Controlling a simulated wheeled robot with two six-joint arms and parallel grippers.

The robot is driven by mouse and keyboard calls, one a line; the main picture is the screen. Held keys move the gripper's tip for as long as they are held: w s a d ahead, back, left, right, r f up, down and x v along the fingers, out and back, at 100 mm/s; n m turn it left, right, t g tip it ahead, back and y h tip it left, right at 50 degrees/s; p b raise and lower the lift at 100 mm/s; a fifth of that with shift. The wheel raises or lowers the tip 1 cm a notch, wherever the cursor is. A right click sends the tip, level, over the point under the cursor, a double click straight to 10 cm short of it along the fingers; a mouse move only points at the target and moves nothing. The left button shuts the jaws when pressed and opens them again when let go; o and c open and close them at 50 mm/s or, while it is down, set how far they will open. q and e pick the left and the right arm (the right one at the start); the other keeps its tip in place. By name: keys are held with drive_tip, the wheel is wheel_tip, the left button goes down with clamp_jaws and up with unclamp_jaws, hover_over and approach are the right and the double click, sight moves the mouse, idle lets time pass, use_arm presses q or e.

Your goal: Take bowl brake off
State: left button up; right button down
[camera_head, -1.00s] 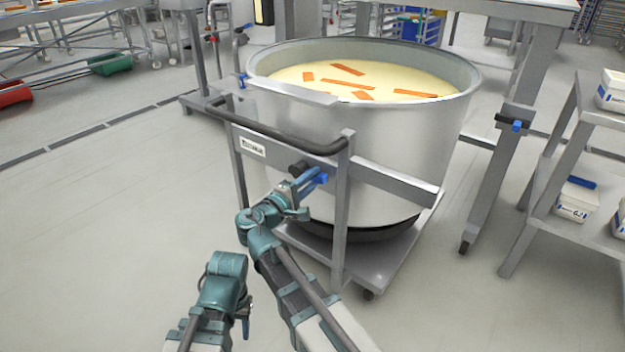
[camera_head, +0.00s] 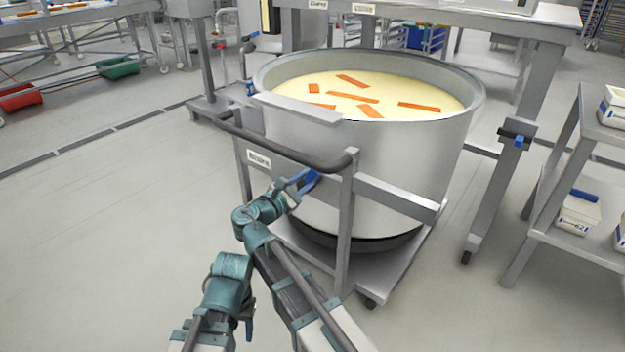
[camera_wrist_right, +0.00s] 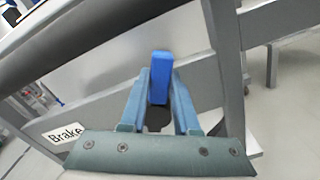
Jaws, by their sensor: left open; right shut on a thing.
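The large steel bowl (camera_head: 400,160) stands on a wheeled frame (camera_head: 400,202) in the head view, filled with pale yellow content and orange strips. The blue brake lever (camera_head: 312,178) is on the frame's front rail. My right gripper (camera_head: 305,184) is shut on it. In the right wrist view the lever (camera_wrist_right: 161,70) stands between both fingers, above a dark round hub partly hidden by the gripper. A "Brake" label (camera_wrist_right: 65,134) is on the rail to its left. My left gripper (camera_head: 247,316) is low in the head view, apart from the frame; its fingers hardly show.
A dark push bar (camera_head: 285,148) runs across the frame above the brake. A grey shelf (camera_head: 555,205) with white tubs stands at right, and a steel table leg (camera_head: 490,190) beside the bowl. The floor at left is clear.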

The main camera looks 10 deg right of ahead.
drive_tip(key=shift+w+a+r+n, duration=0.1)
drive_tip(key=shift+w+a+n, duration=0.25)
drive_tip(key=shift+n, duration=0.6)
drive_tip(key=shift+w+a+r+n, duration=0.1)
drive_tip(key=shift+w+a+n, duration=0.2)
drive_tip(key=shift+n, duration=0.6)
drive_tip(key=shift+w+a+r+n, duration=0.15)
drive_tip(key=shift+w+n, duration=0.25)
drive_tip(key=shift+n, duration=0.55)
drive_tip(key=shift+a, duration=0.1)
drive_tip(key=c, duration=0.6)
unclamp_jaws()
drive_tip(key=shift+c, duration=0.2)
